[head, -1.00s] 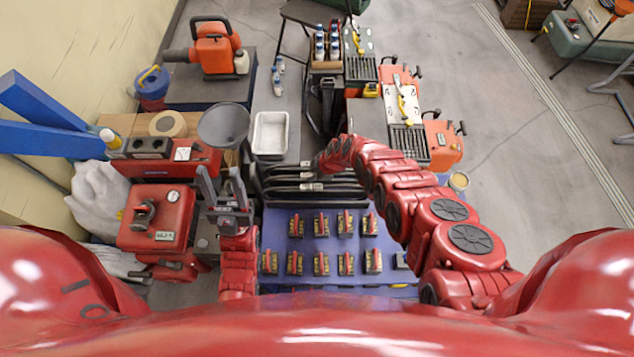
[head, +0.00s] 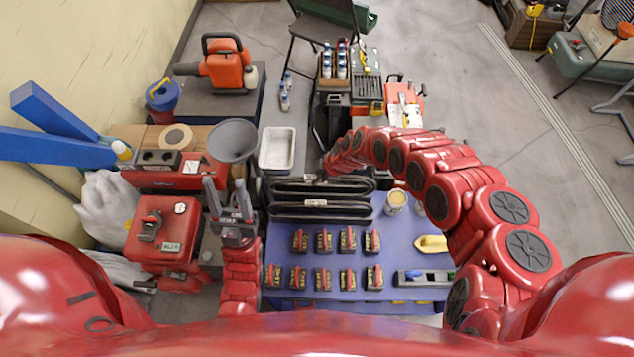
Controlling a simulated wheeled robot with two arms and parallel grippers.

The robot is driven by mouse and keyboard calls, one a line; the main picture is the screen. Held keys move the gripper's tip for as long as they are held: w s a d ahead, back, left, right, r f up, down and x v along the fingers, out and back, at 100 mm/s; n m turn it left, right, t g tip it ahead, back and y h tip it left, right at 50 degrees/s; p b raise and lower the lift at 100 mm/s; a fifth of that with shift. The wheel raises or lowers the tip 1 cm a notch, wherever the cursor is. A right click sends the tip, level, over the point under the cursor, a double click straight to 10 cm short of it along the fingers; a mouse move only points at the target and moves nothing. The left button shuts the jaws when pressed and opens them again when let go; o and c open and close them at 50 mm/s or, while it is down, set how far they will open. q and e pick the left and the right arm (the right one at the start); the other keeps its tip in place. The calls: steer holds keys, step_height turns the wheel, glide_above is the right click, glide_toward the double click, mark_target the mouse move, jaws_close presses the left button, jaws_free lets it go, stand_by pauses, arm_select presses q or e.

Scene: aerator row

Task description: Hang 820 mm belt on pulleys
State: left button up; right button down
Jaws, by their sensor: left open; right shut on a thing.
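Black looped belts with small pale labels lie at the back of the blue table: a back one (head: 350,188) and a front one (head: 345,210). I cannot read their lengths. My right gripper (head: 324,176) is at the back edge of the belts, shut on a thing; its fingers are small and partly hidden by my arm. The held thing looks like a black belt, but I cannot tell which. My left gripper (head: 228,200) is open and empty, fingers up, left of the belts. I cannot make out any pulleys.
Several small boxes with red tops (head: 323,240) stand in two rows on the blue table (head: 400,240). A can (head: 396,202) and a yellow item (head: 431,243) sit at its right. A white tray (head: 277,148) and grey funnel (head: 233,140) are behind. Red machines (head: 162,225) stand left.

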mark_target(317, 195)
steer(key=shift+s+r, duration=0.15)
steer(key=shift+r, duration=0.15)
steer(key=shift+f+b, duration=0.2)
steer(key=shift+b, duration=0.1)
steer(key=shift+f+b, duration=3.55)
steer(key=shift+f, duration=0.9)
steer(key=shift+c, duration=2)
jaws_free()
steer(key=shift+d+r+p, duration=0.1)
steer(key=shift+r+p, duration=0.6)
steer(key=shift+p, duration=0.05)
